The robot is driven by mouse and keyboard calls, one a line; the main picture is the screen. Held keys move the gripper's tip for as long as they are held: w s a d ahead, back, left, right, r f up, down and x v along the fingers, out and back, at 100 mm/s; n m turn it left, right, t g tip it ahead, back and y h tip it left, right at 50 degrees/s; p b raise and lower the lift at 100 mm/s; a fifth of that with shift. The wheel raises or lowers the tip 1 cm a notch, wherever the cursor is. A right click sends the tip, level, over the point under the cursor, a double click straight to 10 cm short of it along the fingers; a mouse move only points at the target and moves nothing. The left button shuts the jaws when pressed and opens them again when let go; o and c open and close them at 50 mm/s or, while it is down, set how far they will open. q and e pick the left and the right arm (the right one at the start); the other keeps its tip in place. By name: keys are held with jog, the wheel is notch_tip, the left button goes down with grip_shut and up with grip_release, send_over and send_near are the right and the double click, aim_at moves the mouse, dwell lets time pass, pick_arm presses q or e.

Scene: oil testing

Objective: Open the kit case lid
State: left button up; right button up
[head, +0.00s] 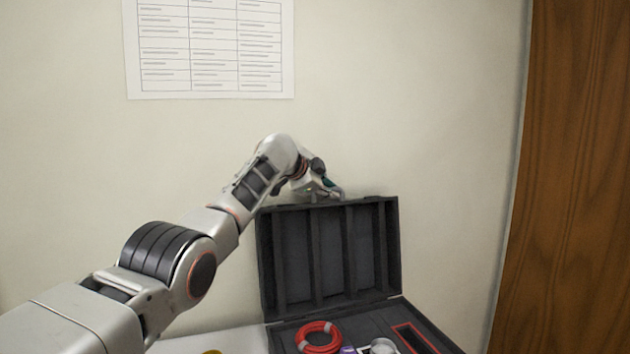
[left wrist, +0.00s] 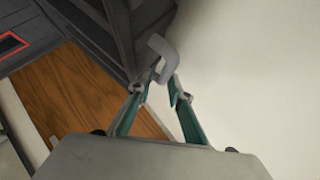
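The dark grey kit case has its lid (head: 329,255) standing upright, with the divided inner side facing me. The case base (head: 372,325) lies below it, cut off by the lower picture edge. My left gripper (head: 333,189) is at the lid's top edge, reaching over from the left. In the left wrist view its teal-lined fingers (left wrist: 162,88) close in on a grey curved handle (left wrist: 160,50) of the lid, with part of the handle between the tips. The lid (left wrist: 125,35) also shows there. My right gripper is not in view.
A red coiled ring (head: 319,337) and a whitish round item (head: 383,346) lie in the case base. A red-edged dark slot (head: 414,338) is at its right. A pale wall with a paper chart (head: 210,50) stands behind. A wooden panel (head: 570,170) is at right.

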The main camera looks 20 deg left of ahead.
pick_arm(q)
jog(key=v, duration=1.1)
jog(key=shift+s+r, duration=0.2)
jog(key=shift+s, duration=0.15)
jog(key=shift+a, duration=0.1)
